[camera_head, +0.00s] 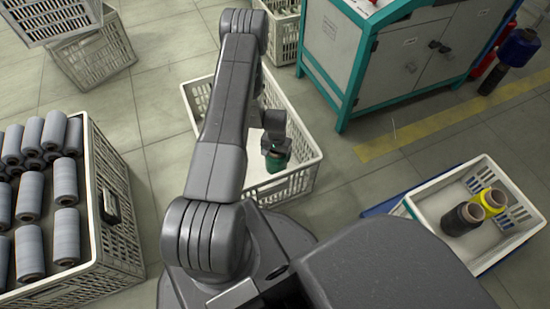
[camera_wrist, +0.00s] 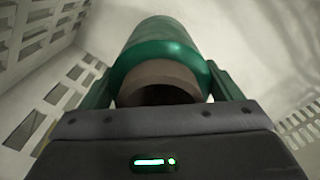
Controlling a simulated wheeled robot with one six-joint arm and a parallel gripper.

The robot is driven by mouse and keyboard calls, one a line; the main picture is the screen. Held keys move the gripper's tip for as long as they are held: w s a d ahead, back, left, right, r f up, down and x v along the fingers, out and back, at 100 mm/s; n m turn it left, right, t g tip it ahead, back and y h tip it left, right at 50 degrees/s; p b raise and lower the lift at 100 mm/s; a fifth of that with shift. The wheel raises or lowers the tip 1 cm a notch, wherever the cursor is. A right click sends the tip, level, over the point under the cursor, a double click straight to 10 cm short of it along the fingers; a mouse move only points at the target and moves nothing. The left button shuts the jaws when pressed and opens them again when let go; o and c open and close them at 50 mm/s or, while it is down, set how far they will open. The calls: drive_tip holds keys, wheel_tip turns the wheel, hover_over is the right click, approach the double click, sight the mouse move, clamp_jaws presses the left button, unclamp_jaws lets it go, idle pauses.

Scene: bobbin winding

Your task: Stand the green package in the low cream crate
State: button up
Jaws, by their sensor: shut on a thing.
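The green package (camera_head: 276,160) is a spool of green yarn on a brown tube. It is upright in my gripper (camera_head: 275,147), inside the outline of the low cream crate (camera_head: 308,173) in the head view. My gripper is shut on the package. In the wrist view the package (camera_wrist: 158,45) fills the middle, with its brown tube end (camera_wrist: 158,85) towards the camera and gripper fingers on both sides. The crate's slotted wall (camera_wrist: 50,85) shows at the left. I cannot tell whether the package touches the crate floor. My arm hides part of the crate.
A crate of several grey spools (camera_head: 112,215) stands at the left. A cream tray (camera_head: 440,222) with a black spool (camera_head: 462,218) and a yellow spool (camera_head: 492,200) is at the right. A teal-edged grey cabinet (camera_head: 400,60) stands behind.

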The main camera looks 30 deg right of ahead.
drive_tip(key=shift+f, duration=1.3)
drive_tip(key=shift+f+b, duration=0.2)
drive_tip(key=shift+b, duration=0.25)
drive_tip(key=o, duration=1)
drive_tip(key=shift+r, duration=0.1)
drive_tip(key=shift+r, duration=0.1)
wheel_tip(320, 180, up, 12)
drive_tip(key=p, duration=0.4)
